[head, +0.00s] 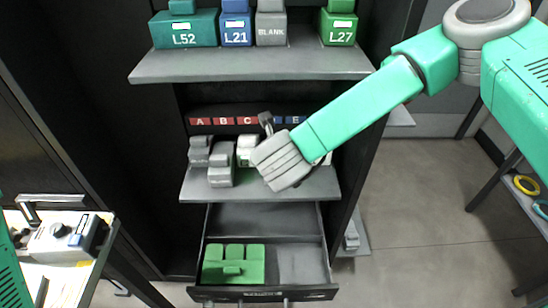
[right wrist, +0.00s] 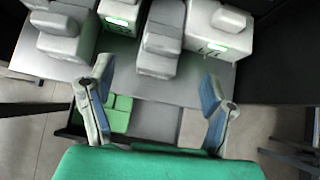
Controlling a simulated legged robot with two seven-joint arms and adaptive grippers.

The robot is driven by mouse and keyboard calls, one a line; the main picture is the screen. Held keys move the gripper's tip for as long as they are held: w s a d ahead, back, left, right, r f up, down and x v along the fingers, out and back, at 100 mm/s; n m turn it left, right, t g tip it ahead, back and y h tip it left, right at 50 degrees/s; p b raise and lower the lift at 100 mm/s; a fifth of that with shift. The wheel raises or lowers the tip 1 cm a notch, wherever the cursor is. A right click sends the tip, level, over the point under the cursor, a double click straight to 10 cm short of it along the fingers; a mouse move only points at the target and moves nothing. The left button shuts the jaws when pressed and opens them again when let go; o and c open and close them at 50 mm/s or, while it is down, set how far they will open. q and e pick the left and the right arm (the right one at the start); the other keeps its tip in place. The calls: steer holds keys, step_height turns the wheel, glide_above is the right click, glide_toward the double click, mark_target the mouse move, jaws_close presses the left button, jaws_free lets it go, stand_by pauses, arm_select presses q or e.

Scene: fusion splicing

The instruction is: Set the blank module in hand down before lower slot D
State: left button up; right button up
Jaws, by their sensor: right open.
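My right gripper (head: 268,120) is over the lower shelf (head: 312,188) and hides slot label D and most of what stands before it. In the right wrist view its two fingers (right wrist: 158,105) are spread wide with nothing between the tips. A grey module without a visible light (right wrist: 158,45) stands on the shelf ahead of the gap, apart from both fingers, its near end toward the shelf's front edge. It looks like the blank module; its label cannot be read. White modules with green lights stand on either side of it (right wrist: 120,14) (right wrist: 212,32). My left gripper is out of view.
Grey modules (head: 221,168) stand at the lower shelf's left. The upper shelf (head: 250,66) carries L52, L21, another BLANK (head: 271,30) and L27. Below, an open drawer (head: 303,262) holds a green block (head: 233,265). A device (head: 65,240) sits on the left table.

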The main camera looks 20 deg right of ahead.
steer(key=a+v, duration=0.1)
steer(key=v, duration=0.3)
steer(key=s+d+f+n+g+y, duration=0.1)
steer(key=s+f+n+g+y, duration=0.2)
steer(key=s+f+n, duration=1.55)
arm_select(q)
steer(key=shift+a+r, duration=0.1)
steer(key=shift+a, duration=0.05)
arm_select(e)
steer(key=s+d+n+g, duration=0.2)
steer(key=s+d+n, duration=0.3)
steer(key=n, duration=0.5)
steer(key=s+d+f+n+g, duration=0.1)
steer(key=s+d+n+g, duration=0.2)
steer(key=s+d+n, duration=0.2)
steer(key=d+n, duration=0.3)
steer(key=n, duration=0.2)
steer(key=shift+n+h, duration=0.35)
steer(key=shift+h, duration=0.05)
steer(key=shift+d, duration=0.1)
